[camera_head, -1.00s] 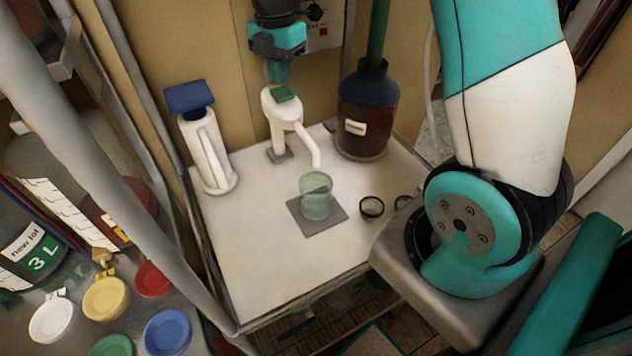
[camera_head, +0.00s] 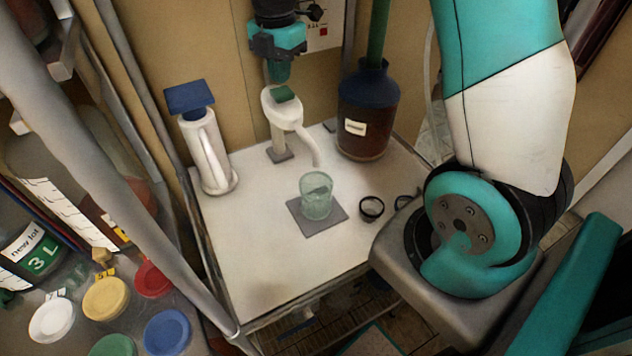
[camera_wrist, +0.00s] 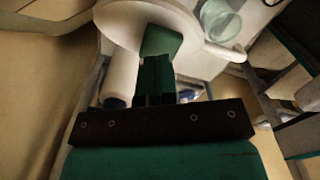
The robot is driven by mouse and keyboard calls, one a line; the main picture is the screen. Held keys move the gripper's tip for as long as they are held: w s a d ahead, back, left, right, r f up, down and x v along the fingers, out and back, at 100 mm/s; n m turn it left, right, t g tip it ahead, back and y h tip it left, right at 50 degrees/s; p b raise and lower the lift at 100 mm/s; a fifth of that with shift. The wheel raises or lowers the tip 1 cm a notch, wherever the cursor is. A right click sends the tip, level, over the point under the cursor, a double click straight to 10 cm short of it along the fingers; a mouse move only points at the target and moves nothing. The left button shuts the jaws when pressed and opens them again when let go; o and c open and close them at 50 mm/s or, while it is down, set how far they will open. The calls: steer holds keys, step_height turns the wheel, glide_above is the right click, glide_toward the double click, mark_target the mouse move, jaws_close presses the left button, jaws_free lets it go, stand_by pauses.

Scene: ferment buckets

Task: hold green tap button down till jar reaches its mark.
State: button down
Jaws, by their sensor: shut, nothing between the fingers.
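The green tap button (camera_head: 284,93) sits on top of the white tap (camera_head: 283,112) at the back of the table. It also shows in the wrist view (camera_wrist: 161,40). The clear greenish jar (camera_head: 317,200) stands upright on a grey mat (camera_head: 333,221), below and in front of the spout. Its fill level and mark are too small to make out. My gripper (camera_head: 279,77) is shut and empty, pointing down just over the button. In the wrist view its fingers (camera_wrist: 156,75) are close to the button's edge; I cannot tell whether they touch it.
A white dispenser with a blue top (camera_head: 190,98) stands left of the tap. A dark brown bottle (camera_head: 366,110) stands to its right. A small black ring (camera_head: 371,208) lies right of the mat. The table's front left is clear.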

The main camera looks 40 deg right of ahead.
mark_target(282, 91)
steer(key=shift+f, duration=0.25)
steer(key=shift+f+b, duration=0.9)
steer(key=shift+f, duration=0.4)
stand_by(6.5)
